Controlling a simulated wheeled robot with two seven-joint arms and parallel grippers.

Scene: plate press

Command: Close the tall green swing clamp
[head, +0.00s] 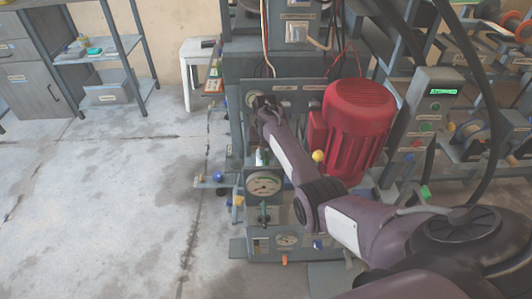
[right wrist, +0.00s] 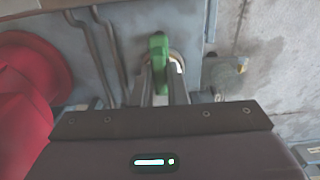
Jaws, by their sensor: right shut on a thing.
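The green swing clamp (right wrist: 158,62) stands between the two fingers of my right gripper (right wrist: 168,88) in the right wrist view. The fingers are shut on its green handle. In the head view my right arm reaches over the press to its left side, and my right gripper (head: 260,148) is small and partly hidden there. Only a bit of green of the clamp (head: 265,157) shows beside it, above a round gauge. The lower part of the clamp is hidden by the gripper in the wrist view. My left gripper is not in view.
A red motor (head: 359,115) stands right of my forearm. A round gauge (head: 265,184) sits on the press front, with a smaller green handle (head: 264,214) below it. A bracket with a blue knob (head: 218,177) sticks out left. The floor (head: 110,210) at left is clear.

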